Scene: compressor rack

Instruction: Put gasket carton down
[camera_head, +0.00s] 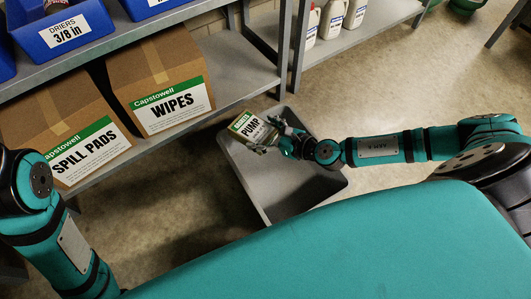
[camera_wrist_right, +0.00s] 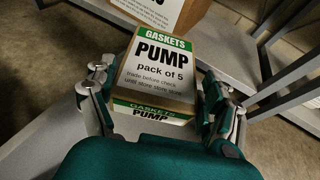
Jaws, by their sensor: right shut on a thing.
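The gasket carton (camera_head: 249,126) is a small brown box with a green and white label reading "GASKETS PUMP". In the right wrist view the carton (camera_wrist_right: 160,70) fills the middle, with its label facing the camera. My right gripper (camera_head: 271,135) is shut on it, one finger on each side; the fingers also show in the right wrist view (camera_wrist_right: 158,98). In the head view the carton appears over the back left corner of a grey open bin (camera_head: 243,183); its height above the bin is unclear. My left arm shows at the left edge, its gripper out of view.
A grey metal shelf (camera_head: 245,62) stands behind, with "WIPES" (camera_head: 160,85) and "SPILL PADS" (camera_head: 65,130) cartons and bare room to their right. Blue bins (camera_head: 62,27) sit on the upper shelf. White bottles (camera_head: 331,18) stand on another shelf at the back.

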